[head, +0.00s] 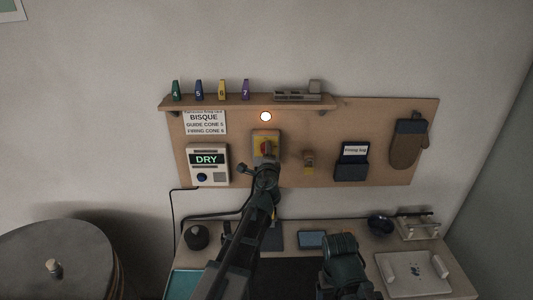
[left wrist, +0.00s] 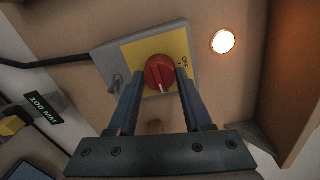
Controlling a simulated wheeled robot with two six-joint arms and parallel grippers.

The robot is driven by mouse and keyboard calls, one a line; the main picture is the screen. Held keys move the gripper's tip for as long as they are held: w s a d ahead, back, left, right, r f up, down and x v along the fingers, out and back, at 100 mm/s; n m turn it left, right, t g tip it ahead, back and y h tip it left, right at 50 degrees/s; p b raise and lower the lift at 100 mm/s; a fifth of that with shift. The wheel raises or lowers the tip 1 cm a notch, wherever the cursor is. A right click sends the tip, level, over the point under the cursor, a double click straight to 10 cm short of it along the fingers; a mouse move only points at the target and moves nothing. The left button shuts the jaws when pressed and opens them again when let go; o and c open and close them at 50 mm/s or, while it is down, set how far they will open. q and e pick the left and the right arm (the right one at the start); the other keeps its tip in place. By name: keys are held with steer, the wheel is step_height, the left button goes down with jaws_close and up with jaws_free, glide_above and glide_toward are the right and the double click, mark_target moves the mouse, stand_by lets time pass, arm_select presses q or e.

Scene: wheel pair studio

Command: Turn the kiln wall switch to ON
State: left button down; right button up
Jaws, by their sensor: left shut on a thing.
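The kiln wall switch is a grey box with a yellow plate (head: 258,136) and a red knob on the pegboard. In the left wrist view the red knob (left wrist: 159,74) sits on the yellow plate (left wrist: 140,50), with a white mark towards the picture's bottom. Small dark lettering, seemingly OFF, is at the plate's right. My left gripper (head: 264,166) reaches up to the switch. Its two fingers (left wrist: 160,88) are shut on the knob's sides. My right gripper (head: 340,246) is low over the desk, away from the switch; its jaws are unclear.
A lit round lamp (head: 265,117) is above the switch; it also shows in the left wrist view (left wrist: 222,41). A DRY display box (head: 209,176) is left of it. A small tag holder (head: 308,162), a log pocket (head: 351,172) and a mitt (head: 407,146) hang right. A shelf (head: 230,102) runs above.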

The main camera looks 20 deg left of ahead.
arm_select(q)
steer(key=shift+s, duration=0.1)
stand_by(0.4)
steer(key=shift+c, duration=1.6)
jaws_free()
